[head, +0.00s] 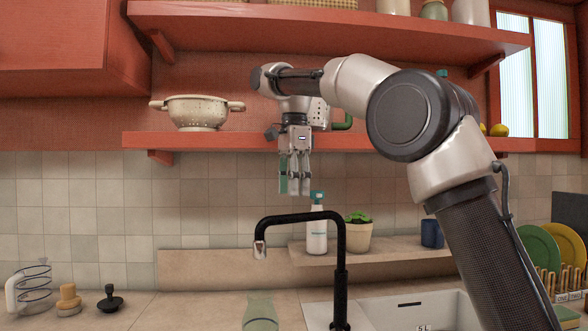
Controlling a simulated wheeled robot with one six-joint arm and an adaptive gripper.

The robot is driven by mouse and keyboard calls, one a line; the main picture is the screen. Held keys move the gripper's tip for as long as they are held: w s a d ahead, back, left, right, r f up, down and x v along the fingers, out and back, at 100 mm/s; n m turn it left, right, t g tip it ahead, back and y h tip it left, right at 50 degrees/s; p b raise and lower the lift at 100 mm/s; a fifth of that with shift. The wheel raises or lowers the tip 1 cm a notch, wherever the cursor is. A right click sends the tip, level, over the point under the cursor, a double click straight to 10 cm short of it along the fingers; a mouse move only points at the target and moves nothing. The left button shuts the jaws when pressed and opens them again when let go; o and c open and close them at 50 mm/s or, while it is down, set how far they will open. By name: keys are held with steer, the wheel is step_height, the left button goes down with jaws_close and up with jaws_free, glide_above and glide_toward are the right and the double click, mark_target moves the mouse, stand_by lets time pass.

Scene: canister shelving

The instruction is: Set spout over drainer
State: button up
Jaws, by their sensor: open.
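The black faucet (340,262) stands upright at the sink's left edge. Its arm bends over to the left, and its spout (261,250) points down above a pale green glass vessel (261,312), left of the white sink (432,308). A wooden dish drainer (569,281) stands at the far right, holding a green plate (539,249) and a yellow plate (571,247). The sink's drain hole is not in view. My gripper (294,190) is open and empty, pointing down above the faucet in the picture and touching nothing that I can make out.
A cream colander (196,112) sits on the lower red shelf (215,141) behind my arm. A white bottle (317,230), a potted plant (358,234) and a blue cup (431,233) stand on the back ledge.

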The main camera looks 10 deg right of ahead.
step_height(320, 180, up, 6)
steer(key=shift+s+f, duration=0.1)
steer(key=shift+f, duration=0.15)
stand_by(0.4)
steer(key=s+d+f+n+t, duration=0.1)
steer(key=s+d+f+n, duration=0.4)
steer(key=d, duration=0.4)
steer(key=s+d+f+n+t, duration=0.1)
steer(key=s+d+f+n, duration=0.1)
steer(key=s+d, duration=0.7)
steer(key=s+d+f+n+t, duration=0.1)
steer(key=s+d+f+n, duration=0.2)
steer(key=s+f, duration=0.5)
steer(key=s+d+f+n+t, duration=0.1)
steer(key=s+d+f+n, duration=0.3)
steer(key=f, duration=0.8)
steer(key=s+d, duration=0.2)
steer(key=s, duration=0.1)
steer(key=shift+s+d, duration=0.15)
steer(key=shift+s, duration=0.25)
